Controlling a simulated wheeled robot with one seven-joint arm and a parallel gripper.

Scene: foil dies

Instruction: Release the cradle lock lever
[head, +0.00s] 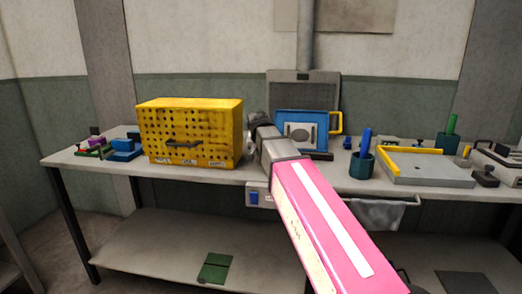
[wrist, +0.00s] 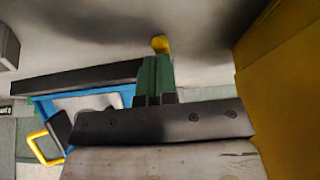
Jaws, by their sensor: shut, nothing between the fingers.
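The cradle (head: 289,117) is a blue frame holding a pale plate, with a yellow handle at its right, standing on a dark base on the bench. The blue frame also shows at the left of the wrist view (wrist: 42,106), with the dark base bar beside it. My gripper (wrist: 158,62) has its green fingers together and empty, close to the end of that bar. A small yellow knob (wrist: 160,44) shows just beyond the fingertips; it may be the lock lever's end, but contact is unclear. In the head view my wrist hides the fingers and the cradle's left side.
A yellow perforated cabinet (head: 190,135) stands close left of my wrist and fills the wrist view's right side (wrist: 285,80). A blue-green cup (head: 361,165) and a grey tray with yellow edging (head: 425,171) stand to the right. A cloth (head: 377,215) hangs from a front rail.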

